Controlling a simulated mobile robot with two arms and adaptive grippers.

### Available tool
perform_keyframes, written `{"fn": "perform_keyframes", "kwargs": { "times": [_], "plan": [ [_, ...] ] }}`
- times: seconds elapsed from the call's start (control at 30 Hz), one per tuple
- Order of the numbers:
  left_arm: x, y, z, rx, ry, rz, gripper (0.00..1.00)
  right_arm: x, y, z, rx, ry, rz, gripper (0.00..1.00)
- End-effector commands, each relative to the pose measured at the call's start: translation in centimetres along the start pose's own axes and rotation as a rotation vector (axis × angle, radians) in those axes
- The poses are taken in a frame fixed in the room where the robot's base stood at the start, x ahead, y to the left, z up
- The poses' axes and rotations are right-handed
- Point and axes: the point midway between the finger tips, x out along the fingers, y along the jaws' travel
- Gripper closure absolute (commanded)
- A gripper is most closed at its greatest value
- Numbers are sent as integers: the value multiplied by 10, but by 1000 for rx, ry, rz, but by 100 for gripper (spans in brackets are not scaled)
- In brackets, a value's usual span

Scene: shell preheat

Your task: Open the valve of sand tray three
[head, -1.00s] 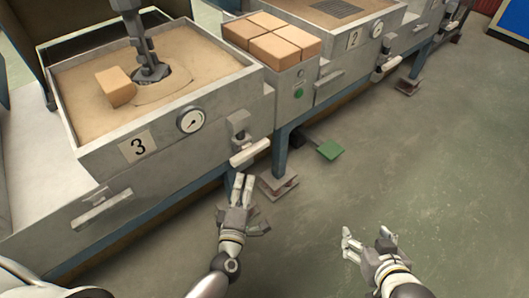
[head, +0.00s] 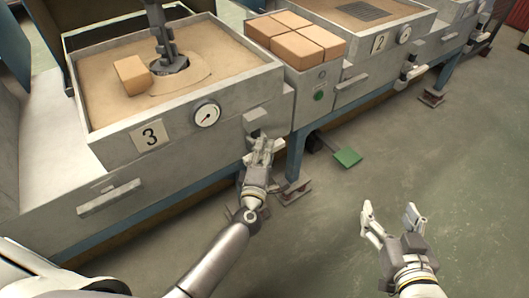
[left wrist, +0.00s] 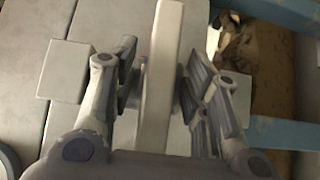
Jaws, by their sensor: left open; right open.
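Sand tray three (head: 113,150) is the grey metal tray at the left in the head view, with a "3" label and a round gauge on its front. Its valve (head: 256,117) sits at the right end of that front, with a pale bar handle mostly hidden behind my left gripper (head: 263,142). In the left wrist view, the pale valve handle (left wrist: 164,65) runs between the two open fingers of my left gripper (left wrist: 160,85). I cannot tell whether they touch it. My right gripper (head: 390,212) is open and empty over the floor at the right.
A block of bricks (head: 295,42) sits on a ledge right of tray three, above a green button (head: 319,96). A green pedal (head: 347,158) is on the floor. Sand tray two (head: 358,60) stands further right. The floor (head: 450,150) at the right is clear.

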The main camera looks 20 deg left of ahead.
Motion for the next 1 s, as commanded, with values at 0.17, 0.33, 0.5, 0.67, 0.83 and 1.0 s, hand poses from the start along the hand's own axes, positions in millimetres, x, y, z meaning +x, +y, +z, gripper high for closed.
{"fn": "perform_keyframes", "kwargs": {
  "times": [0.17, 0.33, 0.5, 0.67, 0.83, 1.0],
  "plan": [
    [4, 0, 0, -1, 0, 0, 57, 1, 0, -3, 0, 17, -1, 28],
    [4, 0, 0, 0, -1, 0, 57, 0, 0, -3, 0, 16, -1, 28],
    [4, 0, 0, 0, -1, 0, 79, 1, 0, -3, 0, 15, -1, 28],
    [4, 0, 0, 0, -1, 0, 100, 1, 0, -3, 0, 15, -1, 28],
    [3, 0, 0, 0, -1, -1, 100, 1, 0, -3, 0, 15, -1, 28],
    [3, -1, 0, -2, -1, 1, 100, 1, -1, -5, 0, 31, -1, 28]
  ]
}}
